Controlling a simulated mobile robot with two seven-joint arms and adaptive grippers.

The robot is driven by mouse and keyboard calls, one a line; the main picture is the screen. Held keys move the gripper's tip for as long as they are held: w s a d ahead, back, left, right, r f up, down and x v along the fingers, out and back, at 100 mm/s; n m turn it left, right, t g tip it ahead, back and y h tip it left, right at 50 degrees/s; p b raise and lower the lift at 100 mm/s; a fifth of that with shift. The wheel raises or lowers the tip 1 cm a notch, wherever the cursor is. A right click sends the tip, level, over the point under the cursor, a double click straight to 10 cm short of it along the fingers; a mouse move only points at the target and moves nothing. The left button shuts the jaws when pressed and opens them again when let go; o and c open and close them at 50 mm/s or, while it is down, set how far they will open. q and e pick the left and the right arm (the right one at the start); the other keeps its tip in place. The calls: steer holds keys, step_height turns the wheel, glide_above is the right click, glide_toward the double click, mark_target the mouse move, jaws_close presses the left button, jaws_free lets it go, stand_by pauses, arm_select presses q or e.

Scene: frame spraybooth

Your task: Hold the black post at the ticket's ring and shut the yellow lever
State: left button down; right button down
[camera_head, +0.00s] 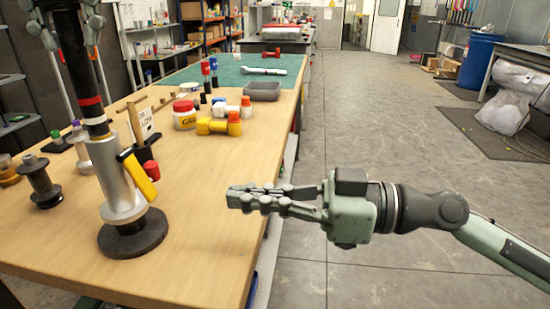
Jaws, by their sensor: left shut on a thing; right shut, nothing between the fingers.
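The black post (75,58) stands in a silver sleeve (113,172) on a round black base (133,236), at the bench's near left. It carries coloured rings, with a red and white one (90,103) a little above the sleeve. The yellow lever (139,178) slants down along the sleeve's right side; I cannot tell if it is open. My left gripper (64,18) is shut on the post near its top, partly cut off by the frame. The white ticket (148,122) stands behind; its writing is too small to read. My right gripper (240,198) is shut and empty, right of the sleeve, by the bench edge.
The bench front between sleeve and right gripper is clear.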

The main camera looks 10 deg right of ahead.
steer(key=shift+s+d+f, duration=0.15)
steer(key=shift+s+d, duration=0.05)
steer(key=shift+d, duration=0.35)
steer(key=shift+s+d+f, duration=0.2)
steer(key=shift+d, duration=0.35)
steer(key=shift+s+d+f, duration=0.15)
steer(key=shift+s+d, duration=0.05)
steer(key=shift+d, duration=0.35)
arm_select(q)
steer(key=c, duration=1)
jaws_free()
steer(key=shift+r, duration=0.1)
steer(key=shift+r, duration=5.9)
